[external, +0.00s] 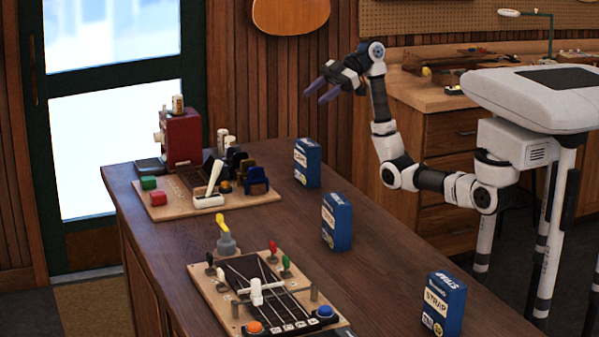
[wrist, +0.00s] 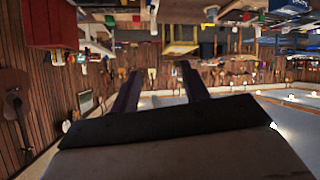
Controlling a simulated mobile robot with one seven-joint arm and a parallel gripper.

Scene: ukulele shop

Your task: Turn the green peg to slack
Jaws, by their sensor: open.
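The green peg (external: 285,263) stands upright on the right side of a wooden board (external: 203,277) at the front of the counter. A red peg (external: 272,252) stands just behind it. The board carries a black panel with pale strings, and small labels that I cannot read. My gripper (external: 318,92) is raised high behind the counter, far from the green peg and touching nothing. Its two fingers are apart and empty. In the wrist view my gripper (wrist: 158,80) shows both fingers spread. I cannot pick out the green peg in the wrist view.
Blue boxes (external: 337,222) stand along the counter's right side, one of them (external: 443,303) near the board. A yellow-topped grey post (external: 225,240) stands at the board's back edge. A second board (external: 160,212) and a red machine (external: 181,138) are farther back. Bare counter lies between.

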